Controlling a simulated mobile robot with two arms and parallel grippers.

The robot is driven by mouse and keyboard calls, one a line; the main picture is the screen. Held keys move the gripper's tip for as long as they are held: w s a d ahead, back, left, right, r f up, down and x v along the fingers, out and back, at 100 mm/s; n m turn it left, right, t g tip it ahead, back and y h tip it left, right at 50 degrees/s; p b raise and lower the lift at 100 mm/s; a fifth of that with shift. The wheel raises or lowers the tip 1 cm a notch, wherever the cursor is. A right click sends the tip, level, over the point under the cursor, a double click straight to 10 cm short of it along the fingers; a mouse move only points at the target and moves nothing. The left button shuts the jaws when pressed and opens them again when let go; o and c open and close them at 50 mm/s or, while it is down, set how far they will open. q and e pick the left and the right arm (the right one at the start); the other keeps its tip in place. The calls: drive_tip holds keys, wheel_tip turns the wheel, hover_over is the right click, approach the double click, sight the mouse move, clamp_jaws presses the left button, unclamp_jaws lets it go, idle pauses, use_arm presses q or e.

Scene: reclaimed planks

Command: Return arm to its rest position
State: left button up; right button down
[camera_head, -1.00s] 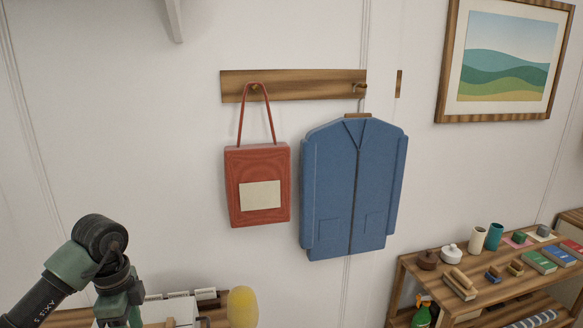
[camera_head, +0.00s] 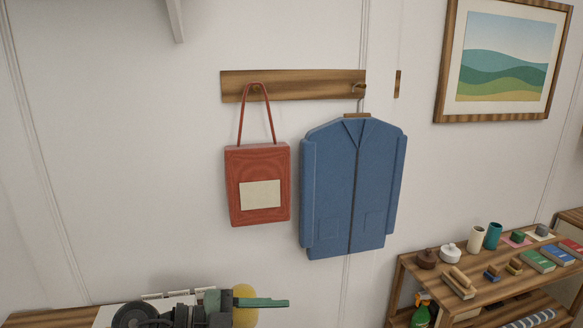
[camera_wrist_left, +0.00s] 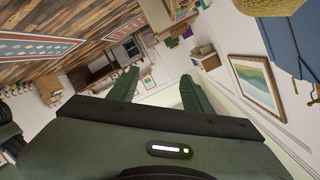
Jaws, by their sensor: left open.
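My left gripper (camera_head: 262,302) is low in the head view, pointing right in front of a yellow rounded object (camera_head: 245,316). In the left wrist view its two green fingers (camera_wrist_left: 160,76) stand apart with nothing between them. The arm's dark joint shows at the bottom edge. My right gripper is in neither view.
A red bag (camera_head: 258,212) and a blue jacket (camera_head: 338,190) hang on a wooden peg rail (camera_head: 300,84). A wooden shelf (camera_head: 415,268) with books and jars stands at right. A framed landscape (camera_head: 503,55) hangs above it.

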use_arm(q)
wheel_tip(320, 180, up, 7)
drive_tip(key=n+t+h, duration=0.3)
drive_tip(key=t+h, duration=0.1)
drive_tip(key=t, duration=0.2)
drive_tip(key=w+a+r+n+t+y, duration=0.2)
drive_tip(key=a+n+t+y, duration=0.4)
drive_tip(key=n+t, duration=0.3)
drive_tip(key=s+a+f+n+g+y, duration=0.3)
drive_tip(key=a+f+n+y, duration=0.95)
drive_tip(key=f, duration=0.45)
drive_tip(key=s+d+f+m+g, duration=0.1)
drive_tip(key=s+f+m+g, duration=0.1)
drive_tip(key=s+f+g, duration=0.75)
drive_tip(key=s+f+m+g, duration=0.25)
drive_tip(key=s+f, duration=0.45)
drive_tip(key=s, duration=0.7)
wheel_tip(320, 180, down, 27)
drive_tip(key=s+g, duration=0.2)
drive_tip(key=s+a+f+b, duration=0.1)
drive_tip(key=s+a+f, duration=0.2)
drive_tip(key=s+f, duration=1.3)
drive_tip(key=shift+g, duration=0.4)
